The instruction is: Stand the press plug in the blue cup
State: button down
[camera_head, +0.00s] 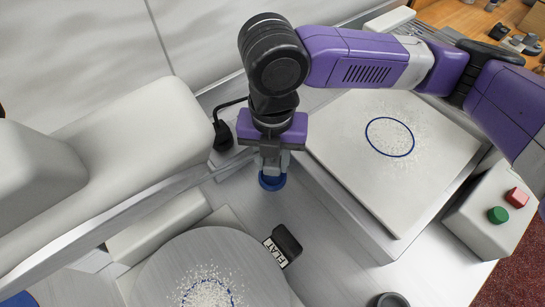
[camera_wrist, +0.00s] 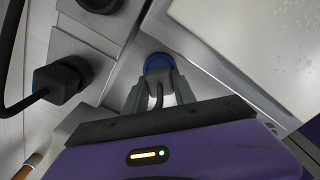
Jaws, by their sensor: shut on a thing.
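My gripper (camera_head: 272,168) points straight down in the narrow strip between the white padded block and the raised pale plate. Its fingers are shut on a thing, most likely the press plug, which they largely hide. The blue cup (camera_head: 272,181) shows as a round blue rim right under the fingertips.
The raised plate (camera_head: 340,150) with a blue ring stands close on the right. A round floured disc (camera_head: 190,262) and a black block labelled FLAT (camera_head: 285,243) are in front. A box with red and green buttons (camera_head: 482,222) stands far right. A black plug with cable (camera_head: 222,135) is left.

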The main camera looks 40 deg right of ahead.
jog(key=shift+f+b, duration=0.8)
jog(key=shift+f, duration=0.3)
jog(key=c, duration=0.9)
grip_release()
jog(key=shift+c, duration=0.2)
jog(key=shift+r, duration=0.15)
jog(key=shift+r+p, duration=3.35)
jog(key=shift+r, duration=0.55)
jog(key=shift+s+f, duration=0.1)
